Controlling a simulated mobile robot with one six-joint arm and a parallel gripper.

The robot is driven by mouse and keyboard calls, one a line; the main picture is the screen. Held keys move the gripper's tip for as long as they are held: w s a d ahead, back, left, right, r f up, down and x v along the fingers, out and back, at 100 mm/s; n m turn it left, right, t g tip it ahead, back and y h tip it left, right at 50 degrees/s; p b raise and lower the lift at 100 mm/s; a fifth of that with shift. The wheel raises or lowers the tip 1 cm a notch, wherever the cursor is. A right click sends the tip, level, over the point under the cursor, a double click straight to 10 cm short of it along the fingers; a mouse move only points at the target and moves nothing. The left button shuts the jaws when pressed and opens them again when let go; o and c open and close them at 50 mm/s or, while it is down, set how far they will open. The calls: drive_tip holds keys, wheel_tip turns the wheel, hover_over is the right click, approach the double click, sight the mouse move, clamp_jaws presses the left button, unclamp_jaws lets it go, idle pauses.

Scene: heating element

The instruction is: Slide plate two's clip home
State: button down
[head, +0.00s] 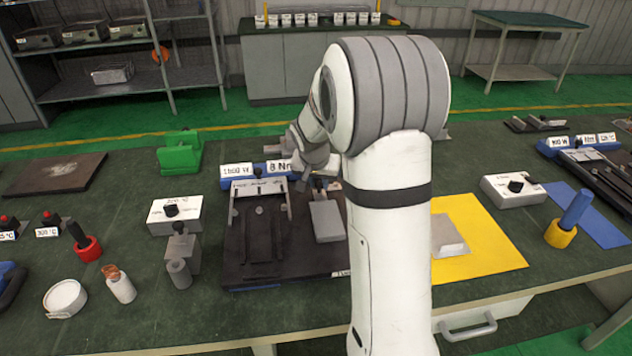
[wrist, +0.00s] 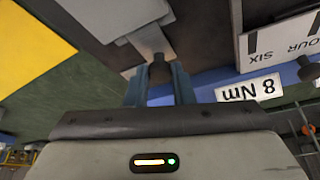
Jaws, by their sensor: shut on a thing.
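My gripper (wrist: 159,78) is shut on a small dark clip knob (wrist: 155,64) in the wrist view. The knob adjoins a grey block (wrist: 149,40), and a wider light grey plate (wrist: 110,15) lies beyond it. In the head view my gripper (head: 320,182) is low over the rear of the dark base board (head: 285,272), behind a grey block (head: 326,221). The clip is mostly hidden there. I cannot tell which plate is number two or how far the clip is seated.
A white-labelled frame (wrist: 283,40) and a blue bar with an "8 Nm" label (wrist: 248,90) are close beside my gripper. A grey block on a yellow mat (head: 480,262) lies to the right. A white switch box (head: 174,214) stands left of the board.

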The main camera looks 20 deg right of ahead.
drive_tip(key=shift+s, duration=0.1)
drive_tip(key=c, duration=1.5)
unclamp_jaws()
drive_tip(key=shift+s, duration=0.15)
drive_tip(key=shift+o, duration=1.2)
drive_tip(key=v, duration=0.7)
drive_tip(key=shift+r, duration=0.4)
drive_tip(key=shift+a, duration=0.15)
